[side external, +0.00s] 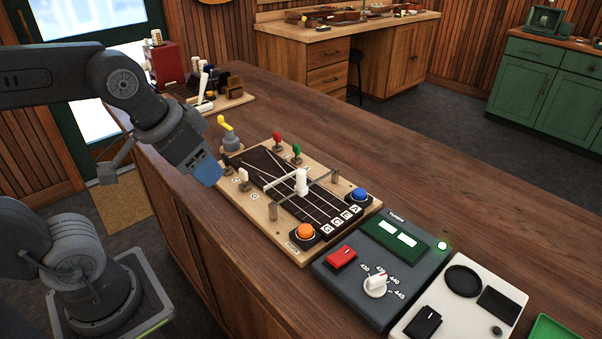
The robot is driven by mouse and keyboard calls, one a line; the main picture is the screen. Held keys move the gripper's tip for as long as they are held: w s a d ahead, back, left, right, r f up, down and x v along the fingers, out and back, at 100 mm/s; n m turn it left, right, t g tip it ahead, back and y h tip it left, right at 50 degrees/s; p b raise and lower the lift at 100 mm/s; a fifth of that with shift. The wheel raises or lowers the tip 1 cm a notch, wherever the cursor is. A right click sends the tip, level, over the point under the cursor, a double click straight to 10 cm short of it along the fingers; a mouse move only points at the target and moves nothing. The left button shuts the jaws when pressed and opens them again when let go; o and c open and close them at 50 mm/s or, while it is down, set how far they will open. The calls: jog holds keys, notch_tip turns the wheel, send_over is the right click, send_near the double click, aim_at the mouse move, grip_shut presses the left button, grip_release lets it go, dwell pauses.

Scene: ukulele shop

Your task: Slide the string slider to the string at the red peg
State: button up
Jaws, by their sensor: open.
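The string slider (302,183) is a white upright handle on a thin rail that crosses the strings of the wooden board (262,218). It stands near the middle of the rail, between two posts. The red peg (277,138) stands at the far edge of the board, beside the green peg (296,150). A white peg (243,176) stands on the near side. Which string runs to the red peg is too small to tell. My gripper (208,170), with a blue end, is open and apart from the slider, over the board's left end.
A yellow lever (225,124) stands at the board's far left corner, close to my gripper. An orange button (305,231) and a blue button (360,194) sit at the right end. A tuner box (350,290) adjoins the board.

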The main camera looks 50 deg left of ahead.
jog(key=w+d+r+g, duration=0.15)
jog(key=w+r, duration=0.25)
jog(key=w, duration=0.4)
jog(key=m+g, duration=0.2)
jog(key=g, duration=0.2)
send_near(301, 171)
notch_tip(301, 171, down, 11)
jog(key=shift+s+r, duration=0.1)
grip_shut()
